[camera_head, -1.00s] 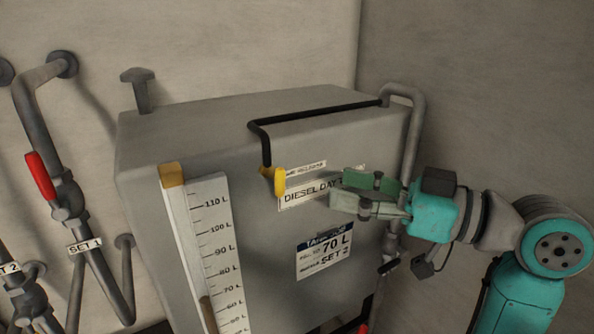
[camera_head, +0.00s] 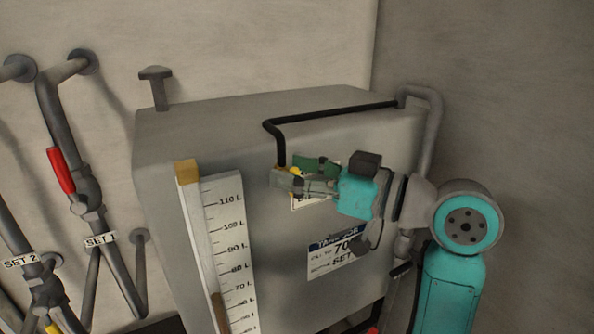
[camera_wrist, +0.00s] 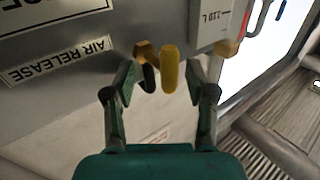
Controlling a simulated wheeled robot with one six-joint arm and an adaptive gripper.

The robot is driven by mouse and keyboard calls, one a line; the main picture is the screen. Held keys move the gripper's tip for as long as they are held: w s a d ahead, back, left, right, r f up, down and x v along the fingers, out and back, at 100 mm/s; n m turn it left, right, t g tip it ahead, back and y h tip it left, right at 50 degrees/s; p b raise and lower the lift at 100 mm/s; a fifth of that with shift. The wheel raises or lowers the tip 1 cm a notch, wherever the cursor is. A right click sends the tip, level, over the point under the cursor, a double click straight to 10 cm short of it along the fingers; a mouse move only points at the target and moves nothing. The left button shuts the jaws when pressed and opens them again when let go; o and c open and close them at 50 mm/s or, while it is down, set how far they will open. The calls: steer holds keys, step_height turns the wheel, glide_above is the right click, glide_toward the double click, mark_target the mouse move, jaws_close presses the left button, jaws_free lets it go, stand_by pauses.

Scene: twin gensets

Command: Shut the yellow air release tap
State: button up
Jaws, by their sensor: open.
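The yellow air release tap (camera_wrist: 169,69) shows in the wrist view as an upright yellow lever beside a brass body (camera_wrist: 146,50), between my open fingers and close to their tips. In the head view only a small bit of the yellow tap (camera_head: 294,171) shows; my gripper hides the rest. My gripper (camera_head: 290,174) is open at the front of the grey tank, at the lower end of the black pipe (camera_head: 281,150). In the wrist view its two green fingers (camera_wrist: 160,90) stand apart on either side of the tap. I cannot tell whether they touch it.
The tank (camera_head: 265,235) has a level gauge (camera_head: 229,250) left of my gripper and a label plate (camera_head: 334,250) below. An AIR RELEASE label (camera_wrist: 60,62) shows in the wrist view. A red-handled pipe (camera_head: 61,170) runs at the left wall.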

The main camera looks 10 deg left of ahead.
jaws_close()
